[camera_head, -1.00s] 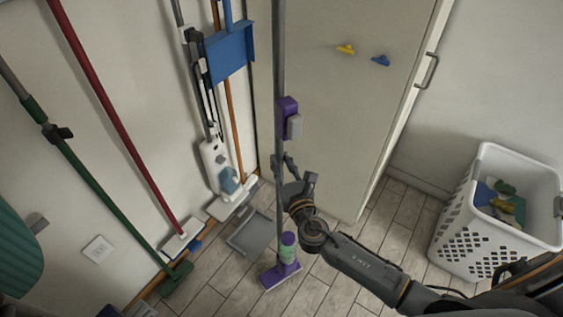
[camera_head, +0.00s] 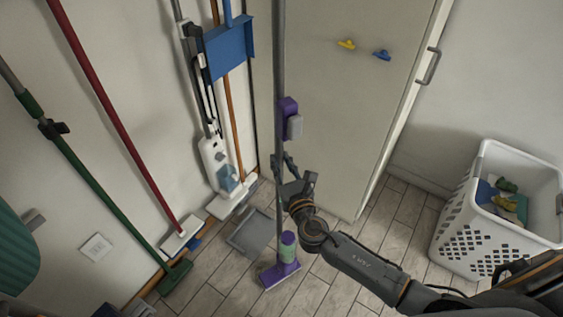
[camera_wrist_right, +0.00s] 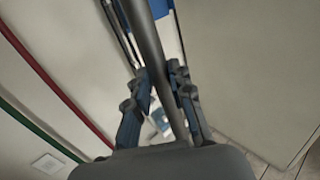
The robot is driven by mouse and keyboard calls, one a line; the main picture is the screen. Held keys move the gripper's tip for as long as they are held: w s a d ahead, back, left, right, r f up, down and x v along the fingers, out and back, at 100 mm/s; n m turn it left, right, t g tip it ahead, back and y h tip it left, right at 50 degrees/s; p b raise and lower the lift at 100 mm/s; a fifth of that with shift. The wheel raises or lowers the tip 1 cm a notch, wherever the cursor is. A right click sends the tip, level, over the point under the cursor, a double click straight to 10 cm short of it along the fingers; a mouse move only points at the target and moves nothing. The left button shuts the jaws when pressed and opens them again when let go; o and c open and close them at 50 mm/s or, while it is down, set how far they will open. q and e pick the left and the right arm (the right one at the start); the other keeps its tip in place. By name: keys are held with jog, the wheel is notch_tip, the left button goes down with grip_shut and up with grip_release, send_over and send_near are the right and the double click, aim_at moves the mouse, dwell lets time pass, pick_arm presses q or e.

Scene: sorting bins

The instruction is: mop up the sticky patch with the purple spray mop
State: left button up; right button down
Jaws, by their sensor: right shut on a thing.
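The purple spray mop (camera_head: 287,111) stands nearly upright in the middle of the head view. It has a grey pole, a purple and grey bracket, a green and purple bottle and a purple head (camera_head: 280,274) on the floor. My right gripper (camera_head: 281,165) is shut on the grey pole, below the bracket. In the right wrist view the pole (camera_wrist_right: 150,45) runs between the two fingers (camera_wrist_right: 163,88). I cannot make out a sticky patch on the visible floor. My left gripper does not show.
A grey dustpan-like tray (camera_head: 251,233) lies left of the mop head. A white steam mop (camera_head: 217,160), a blue dustpan (camera_head: 230,50), a red-handled broom (camera_head: 110,105) and a green broom (camera_head: 90,175) lean along the left wall. A white basket (camera_head: 475,245) stands right. A cabinet door (camera_head: 345,110) is behind.

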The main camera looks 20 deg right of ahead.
dwell(0.4)
jog(key=shift+f+b, duration=0.35)
jog(key=shift+b, duration=0.1)
jog(key=shift+w+r, duration=0.1)
jog(key=shift+w+a, duration=0.15)
jog(key=shift+w, duration=0.1)
jog(key=w+a+b, duration=0.2)
jog(key=w+a, duration=0.3)
jog(key=w, duration=0.7)
jog(key=shift+a+r+b, duration=0.15)
jog(key=shift+a+b, duration=0.15)
